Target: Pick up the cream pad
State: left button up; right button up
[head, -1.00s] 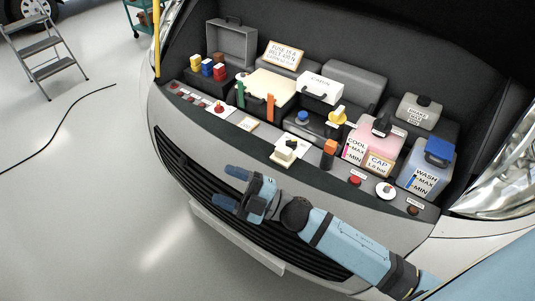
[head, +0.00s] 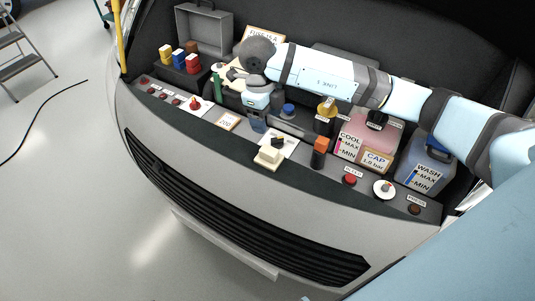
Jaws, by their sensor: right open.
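A small, thick cream pad (head: 267,158) lies at the front edge of the engine bay, beside a white card (head: 283,142) with a black item on it. My right gripper (head: 257,123) reaches in from the right and points down, behind and slightly left of the pad. It is open, and no pad shows between its fingers; the fingers are small and dark here. My left gripper is not in view.
A larger cream panel (head: 232,76) is partly hidden by my right arm. A green post (head: 217,85) stands left.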

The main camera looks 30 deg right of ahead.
send_over(269, 150)
jog(key=f, duration=0.6)
jog(key=shift+w+d+f+p, duration=0.15)
jog(key=shift+w+f+p, duration=0.15)
jog(key=shift+p, duration=0.1)
jog(key=f, duration=0.1)
jog(key=f+p, duration=0.1)
jog(key=f, duration=0.2)
jog(key=shift+s+f+p, duration=0.25)
jog(key=shift+p, duration=0.05)
jog(key=shift+f, duration=0.45)
jog(key=c, duration=1)
jog(key=shift+r, duration=0.1)
